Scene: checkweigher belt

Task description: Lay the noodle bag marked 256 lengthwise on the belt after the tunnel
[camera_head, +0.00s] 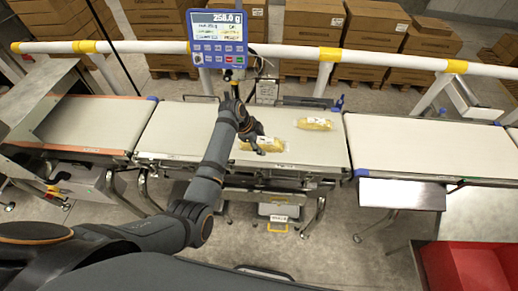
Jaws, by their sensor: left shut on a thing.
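My left gripper (258,143) reaches over the middle belt (180,130) from the left and is shut on a yellowish noodle bag (273,146). The gripper partly covers this bag, which is at the belt surface; I cannot tell whether it touches it. A second noodle bag (315,124) lies on the same belt, further back and to the right, with its long side roughly along the belt. The markings on both bags are too small to read. My right gripper is not in view.
A blue-framed scale display (218,38) reading about 258.0 g stands behind the belt. A grey metal housing (38,103) spans the left belt (95,122). The right belt (420,145) is empty. A white rail (290,53) runs behind; a red bin (465,268) stands lower right.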

